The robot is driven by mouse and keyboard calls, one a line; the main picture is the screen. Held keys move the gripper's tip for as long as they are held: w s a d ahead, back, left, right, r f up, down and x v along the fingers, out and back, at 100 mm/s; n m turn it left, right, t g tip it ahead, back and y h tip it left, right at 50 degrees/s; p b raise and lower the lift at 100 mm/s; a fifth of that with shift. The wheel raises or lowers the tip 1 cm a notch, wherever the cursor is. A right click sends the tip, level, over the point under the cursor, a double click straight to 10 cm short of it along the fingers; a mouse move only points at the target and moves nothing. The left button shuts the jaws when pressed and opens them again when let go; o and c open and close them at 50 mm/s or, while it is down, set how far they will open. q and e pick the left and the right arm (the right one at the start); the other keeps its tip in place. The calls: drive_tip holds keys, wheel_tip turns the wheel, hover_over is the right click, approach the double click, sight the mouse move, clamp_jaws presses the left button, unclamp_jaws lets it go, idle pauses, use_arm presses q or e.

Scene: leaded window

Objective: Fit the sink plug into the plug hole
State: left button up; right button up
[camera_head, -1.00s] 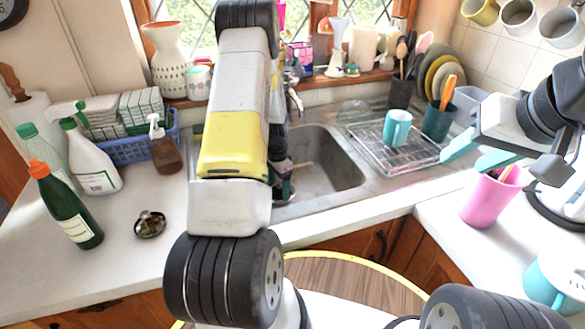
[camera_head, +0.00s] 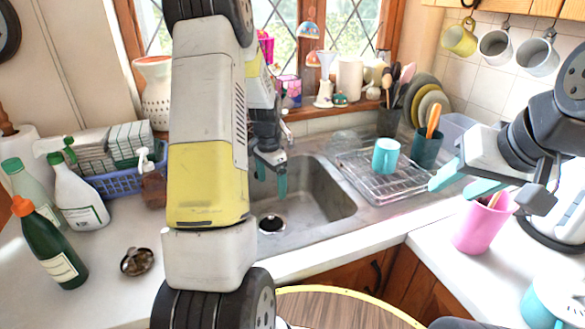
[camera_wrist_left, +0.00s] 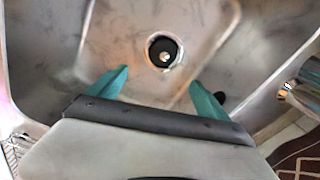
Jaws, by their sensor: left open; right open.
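The sink plug (camera_head: 272,223) is a dark round disc with a small bright knob, down on the sink floor. In the left wrist view the plug (camera_wrist_left: 163,51) lies at the plug hole (camera_wrist_left: 149,47), whose pale rim shows around it. I cannot tell whether it is fully seated. My left gripper (camera_head: 271,178) is open and empty, above the sink and apart from the plug; its teal fingers (camera_wrist_left: 159,80) point toward the plug in the left wrist view. My right gripper (camera_head: 466,184) is open and empty over the right counter.
A wire rack (camera_head: 385,180) with a teal mug (camera_head: 386,156) stands right of the sink (camera_head: 325,200). A pink cup (camera_head: 472,228) is below my right gripper. Bottles (camera_head: 50,250) and a small metal dish (camera_head: 137,261) stand on the left counter.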

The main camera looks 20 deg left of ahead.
use_arm(q)
drive_tip(key=s+d+r+n+t, duration=0.1)
drive_tip(key=s+d+r+n, duration=0.2)
drive_tip(key=r, duration=0.6)
drive_tip(key=s+d+r+t, duration=0.2)
drive_tip(key=s+d+r, duration=0.25)
drive_tip(key=r, duration=0.35)
drive_tip(key=s+d+r+n+t+h, duration=0.1)
drive_tip(key=s+r, duration=0.3)
drive_tip(key=s, duration=0.4)
drive_tip(key=s+d+r+n+t+h, duration=0.1)
drive_tip(key=s+d+r+n, duration=0.1)
drive_tip(key=s, duration=0.7)
drive_tip(key=shift+d+r+n+t, duration=0.3)
drive_tip(key=shift+d+r+t, duration=0.1)
drive_tip(key=shift+d+r, duration=0.6)
drive_tip(key=shift+f, duration=0.1)
